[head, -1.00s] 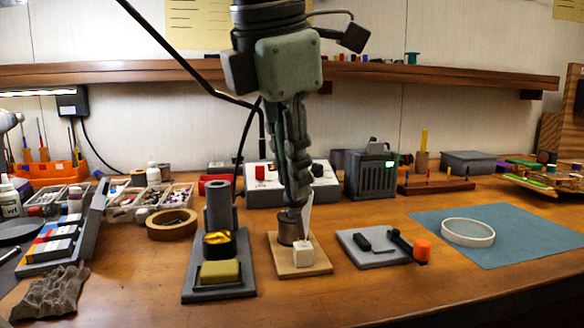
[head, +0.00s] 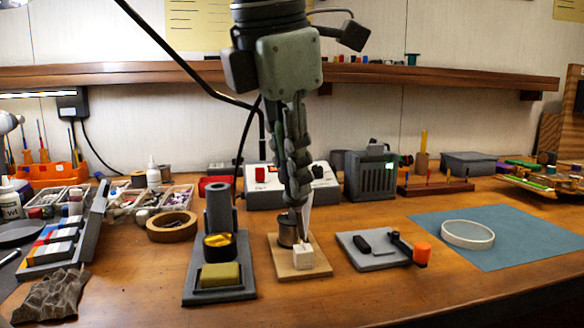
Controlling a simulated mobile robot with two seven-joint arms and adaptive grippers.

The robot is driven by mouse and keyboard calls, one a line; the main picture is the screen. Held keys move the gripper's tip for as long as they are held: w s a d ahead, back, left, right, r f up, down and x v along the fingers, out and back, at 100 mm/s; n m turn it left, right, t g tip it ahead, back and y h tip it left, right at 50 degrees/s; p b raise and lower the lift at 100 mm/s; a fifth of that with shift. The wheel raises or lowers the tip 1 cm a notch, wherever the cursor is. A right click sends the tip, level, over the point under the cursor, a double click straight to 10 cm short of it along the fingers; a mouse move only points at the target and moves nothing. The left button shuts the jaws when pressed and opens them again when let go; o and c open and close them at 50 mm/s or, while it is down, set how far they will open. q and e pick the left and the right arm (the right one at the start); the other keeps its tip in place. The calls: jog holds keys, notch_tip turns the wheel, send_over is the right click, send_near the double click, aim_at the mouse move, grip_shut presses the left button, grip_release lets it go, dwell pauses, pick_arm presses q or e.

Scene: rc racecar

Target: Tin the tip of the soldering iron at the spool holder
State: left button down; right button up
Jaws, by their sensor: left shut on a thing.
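My left gripper (head: 297,198) points straight down over the spool holder and is shut. The soldering iron in it is mostly hidden by the fingers; its tip cannot be made out clearly. The spool holder is a light wooden base (head: 285,268) with a dark metallic spool (head: 287,232) and a white block (head: 303,256) at its front. A thin white upright piece (head: 307,217) shows just right of the fingertips. The fingertips are right above or beside the spool; I cannot tell whether anything touches. My right gripper is not in view.
Left of the holder is a grey stand (head: 190,286) with an upright tube, brass wool and a yellow sponge. Right is a grey plate (head: 350,255) with dark parts and an orange piece. A blue mat (head: 530,235) carries a white ring. The soldering station (head: 262,195) stands behind.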

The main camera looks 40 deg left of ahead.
pick_arm(q)
jog(key=shift+r+p, duration=1.85)
jog(key=shift+r, duration=0.9)
